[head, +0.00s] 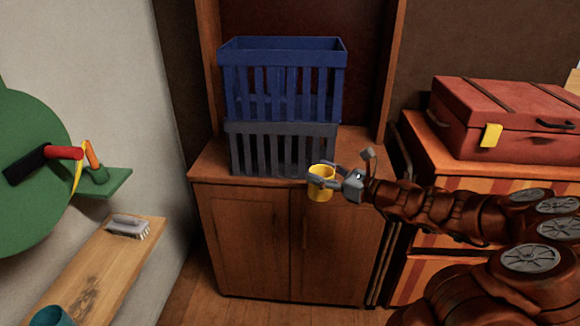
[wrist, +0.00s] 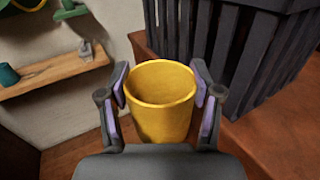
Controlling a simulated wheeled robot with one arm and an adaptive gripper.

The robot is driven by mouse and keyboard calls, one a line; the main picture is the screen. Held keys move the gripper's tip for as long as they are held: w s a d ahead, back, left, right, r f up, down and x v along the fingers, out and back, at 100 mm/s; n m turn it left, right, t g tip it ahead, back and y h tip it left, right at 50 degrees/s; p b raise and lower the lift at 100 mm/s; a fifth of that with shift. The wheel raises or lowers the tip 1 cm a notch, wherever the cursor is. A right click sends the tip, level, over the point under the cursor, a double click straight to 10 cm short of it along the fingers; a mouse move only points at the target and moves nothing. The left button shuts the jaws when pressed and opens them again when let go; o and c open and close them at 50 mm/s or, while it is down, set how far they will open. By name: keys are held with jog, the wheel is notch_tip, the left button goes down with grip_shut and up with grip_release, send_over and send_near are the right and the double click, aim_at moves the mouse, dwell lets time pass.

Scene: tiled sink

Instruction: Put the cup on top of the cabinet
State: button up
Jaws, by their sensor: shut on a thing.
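A yellow cup (head: 321,183) is held upright in my gripper (head: 324,178). In the wrist view the cup (wrist: 160,112) sits between the two fingers of my gripper (wrist: 160,98), with pads touching its sides, and its open rim faces up. The wooden cabinet (head: 249,232) stands behind the cup in the head view.
A blue crate (head: 282,80) is stacked on a dark grey crate (head: 280,150) on the cabinet top. A red suitcase (head: 505,115) lies on a striped cabinet at the right. A wooden shelf (head: 100,268) with a brush (head: 128,227) is at the left.

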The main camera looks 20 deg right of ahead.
jog(key=s+d+r+m+t+h+b, duration=0.3)
jog(key=s+d+h, duration=0.15)
jog(key=d, duration=0.45)
jog(key=shift+w+d+f+b, duration=0.35)
jog(key=shift+w+d+f, duration=0.8)
jog(key=shift+w, duration=0.95)
jog(key=shift+w+d+f+b, duration=0.35)
jog(key=shift+w+d+f, duration=0.25)
jog(key=shift+w+d, duration=1.25)
jog(key=shift+w+d+f+b, duration=0.35)
jog(key=shift+w+d+f, duration=0.65)
jog(key=shift+w, duration=1.3)
jog(key=shift+d, duration=0.1)
jog(key=o, duration=1.1)
jog(key=shift+o, duration=0.2)
jog(key=shift+r, duration=0.1)
jog(key=p+v, duration=0.2)
jog(key=v, duration=1)
